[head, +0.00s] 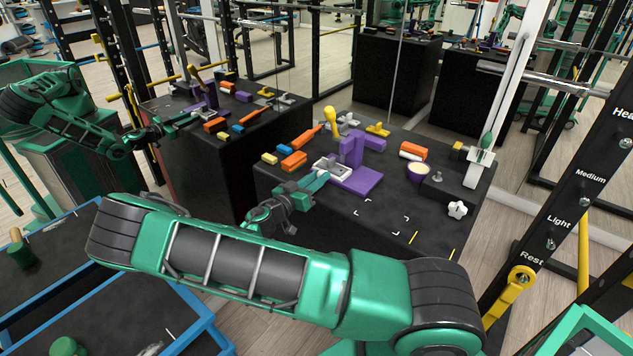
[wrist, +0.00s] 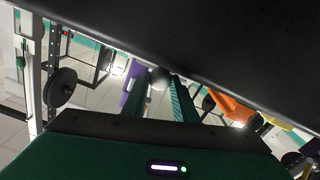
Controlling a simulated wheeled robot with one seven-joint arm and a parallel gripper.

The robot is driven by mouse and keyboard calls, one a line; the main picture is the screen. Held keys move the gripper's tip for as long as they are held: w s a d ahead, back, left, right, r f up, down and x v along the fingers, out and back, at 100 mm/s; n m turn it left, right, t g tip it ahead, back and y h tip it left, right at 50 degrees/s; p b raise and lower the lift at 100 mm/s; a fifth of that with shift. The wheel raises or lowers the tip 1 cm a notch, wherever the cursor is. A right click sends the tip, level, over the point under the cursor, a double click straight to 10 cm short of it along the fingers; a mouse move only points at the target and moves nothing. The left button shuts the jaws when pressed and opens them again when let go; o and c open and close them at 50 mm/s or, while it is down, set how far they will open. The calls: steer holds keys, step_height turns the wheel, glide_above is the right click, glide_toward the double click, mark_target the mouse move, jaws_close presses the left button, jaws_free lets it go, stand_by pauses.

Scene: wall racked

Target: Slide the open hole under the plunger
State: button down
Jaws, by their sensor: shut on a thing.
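A purple press stand (head: 352,149) rises from a flat purple base (head: 362,181) on the black table. A yellow-topped lever (head: 330,115) stands up at its back left. A pale grey slide plate (head: 335,166) lies at the left foot of the stand. My gripper (head: 322,177) reaches in from the left at this plate. In the wrist view my gripper (wrist: 162,88) is shut on a round grey knob (wrist: 160,76), with part of the purple stand (wrist: 134,92) just left of it. The hole and the plunger tip cannot be made out.
Orange blocks (head: 294,161) lie left of the press. A cream bowl (head: 418,172), a white star knob (head: 457,209) and an orange-white piece (head: 413,151) lie to the right. The table front (head: 375,222) is clear. A mirror behind repeats the scene.

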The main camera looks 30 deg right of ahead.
steer(key=c, duration=1.4)
jaws_free()
steer(key=shift+w+a, duration=0.15)
steer(key=shift+w, duration=0.1)
steer(key=shift+c, duration=0.2)
steer(key=shift+s, duration=0.1)
steer(key=v, duration=1)
steer(key=shift+a, duration=0.3)
